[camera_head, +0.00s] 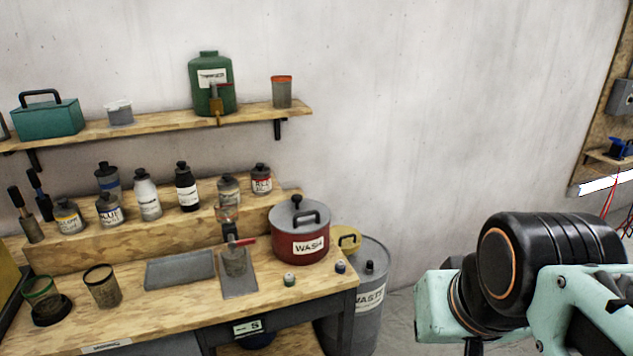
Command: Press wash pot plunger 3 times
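The wash pot (285,247) is a dark red pot labelled "WASH" with a grey lid, on the right end of the wooden bench. Its plunger (296,201) is a black knob standing up from the lid, behind a dark loop handle (304,216). Mint-green and black links of my arm fill the lower right, well to the right of the pot. My gripper is not in view, and nothing of mine touches the pot.
A grey waste drum (370,296) stands on the floor right of the bench (185,318). Several bottles stand on a raised step behind. Small caps (289,279) lie in front of the pot. A shelf (160,124) hangs above.

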